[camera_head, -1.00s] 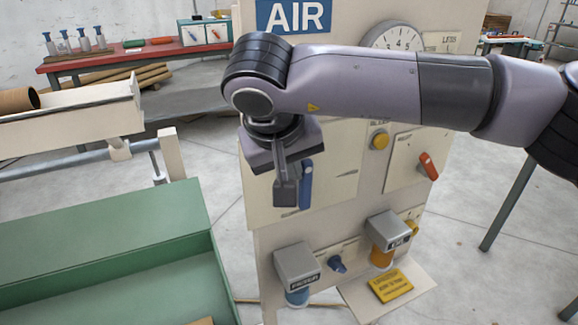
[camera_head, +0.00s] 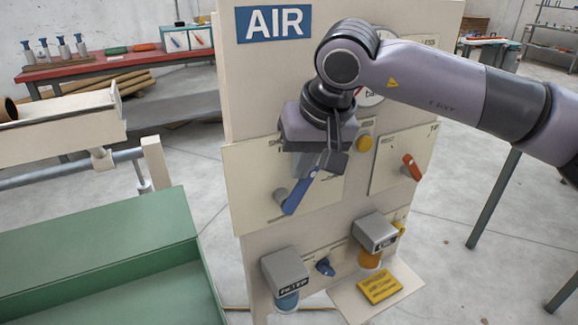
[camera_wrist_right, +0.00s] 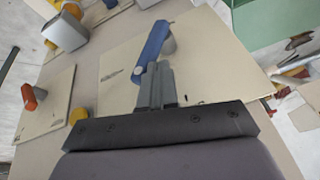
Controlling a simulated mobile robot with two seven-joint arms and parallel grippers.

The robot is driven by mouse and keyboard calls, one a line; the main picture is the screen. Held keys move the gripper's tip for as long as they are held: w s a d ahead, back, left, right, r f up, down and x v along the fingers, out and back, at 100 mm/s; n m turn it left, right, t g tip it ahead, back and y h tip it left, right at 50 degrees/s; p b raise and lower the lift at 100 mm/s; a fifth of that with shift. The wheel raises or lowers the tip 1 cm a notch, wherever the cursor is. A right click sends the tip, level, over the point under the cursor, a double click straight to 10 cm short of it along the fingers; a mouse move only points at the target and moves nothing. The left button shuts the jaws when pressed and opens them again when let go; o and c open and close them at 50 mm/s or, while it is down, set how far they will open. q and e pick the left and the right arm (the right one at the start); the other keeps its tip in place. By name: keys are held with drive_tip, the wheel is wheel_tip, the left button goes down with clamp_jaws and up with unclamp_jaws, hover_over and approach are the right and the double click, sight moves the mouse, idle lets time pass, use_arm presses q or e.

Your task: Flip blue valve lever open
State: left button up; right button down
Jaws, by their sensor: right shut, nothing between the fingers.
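The blue valve lever (camera_head: 298,194) is on a cream plate on the panel marked AIR. It slants from its grey pivot at lower left up to the right. My right gripper (camera_head: 333,164) is shut and empty at the lever's upper right end. In the right wrist view the closed fingers (camera_wrist_right: 153,75) overlap the near end of the blue lever (camera_wrist_right: 153,48); I cannot tell whether they touch it. My left gripper is not in view.
A red lever (camera_head: 411,167) and a yellow button (camera_head: 364,143) are to the right on the panel. Below are grey-capped filter units (camera_head: 286,270), a small blue knob (camera_head: 325,266) and a yellow sign (camera_head: 379,289). A green tray (camera_head: 110,240) stands at left.

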drive_tip(key=d+f+y+b, duration=0.1)
drive_tip(key=y, duration=0.1)
drive_tip(key=w+d+f+m+g+y+b, duration=0.1)
drive_tip(key=d+y, duration=0.1)
drive_tip(key=shift+w+d+g, duration=0.1)
drive_tip(key=shift+w+g, duration=0.1)
drive_tip(key=shift+g, duration=0.1)
use_arm(q)
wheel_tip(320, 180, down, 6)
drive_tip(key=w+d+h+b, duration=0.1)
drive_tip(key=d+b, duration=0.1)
drive_tip(key=b, duration=0.6)
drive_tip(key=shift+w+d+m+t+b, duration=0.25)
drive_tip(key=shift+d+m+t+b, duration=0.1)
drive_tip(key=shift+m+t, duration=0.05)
use_arm(e)
drive_tip(key=d+f+y, duration=0.1)
drive_tip(key=y, duration=0.1)
drive_tip(key=d+f+m+g+y, duration=0.1)
drive_tip(key=y, duration=0.1)
drive_tip(key=w+d+f+y, duration=0.1)
drive_tip(key=y, duration=0.1)
drive_tip(key=shift+w+f+g+y, duration=0.1)
drive_tip(key=shift+f+g+y, duration=0.25)
drive_tip(key=shift+g+y, duration=0.05)
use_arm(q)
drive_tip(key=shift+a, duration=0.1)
use_arm(e)
drive_tip(key=shift+m, duration=0.3)
